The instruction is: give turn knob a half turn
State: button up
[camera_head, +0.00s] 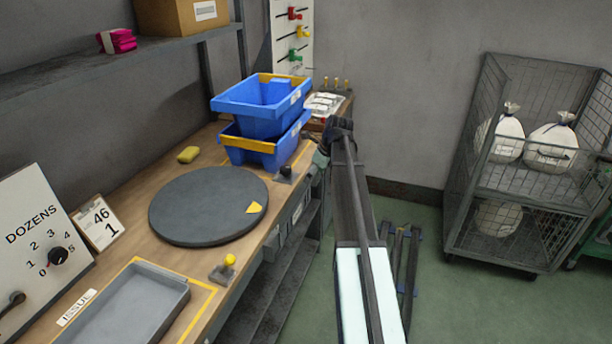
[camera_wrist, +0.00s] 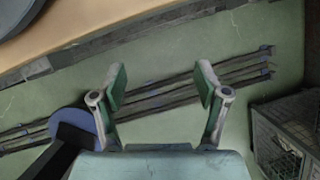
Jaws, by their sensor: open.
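A black knob (camera_head: 58,256) with a pointer sits on the white DOZENS board (camera_head: 32,228) at the left of the bench, among the printed numbers 0 to 5. A small block with a yellow ball top (camera_head: 229,261) sits on the bench's front edge, and another with a dark top (camera_head: 285,173) is farther back. The frames do not label any of these as the turn knob. My gripper (camera_wrist: 160,84) is open and empty in the wrist view, its green-padded fingers apart above the floor. It touches nothing there. In the head view I cannot make out its fingers.
A dark round turntable (camera_head: 200,205) with a yellow wedge lies on the bench. A grey ISSUE tray (camera_head: 150,300) is in front, stacked blue bins (camera_head: 262,105) behind. A wire cage (camera_head: 525,180) with white sacks stands right. Dark rods (camera_wrist: 150,95) lie on the floor.

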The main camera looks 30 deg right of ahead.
jog(key=w, duration=0.1)
jog(key=p, duration=0.2)
send_near(286, 167)
jog(key=shift+m, duration=0.3)
jog(key=x, duration=0.6)
jog(key=shift+s+d+f, duration=0.1)
jog(key=shift+s+f, duration=0.05)
jog(key=shift+s, duration=0.1)
jog(key=shift+w+a+f, duration=0.35)
jog(key=shift+w+f, duration=0.15)
jog(key=shift+f, duration=0.3)
jog(key=shift+w+f, duration=0.2)
jog(key=shift+f, duration=0.45)
jog(key=c, duration=1.2)
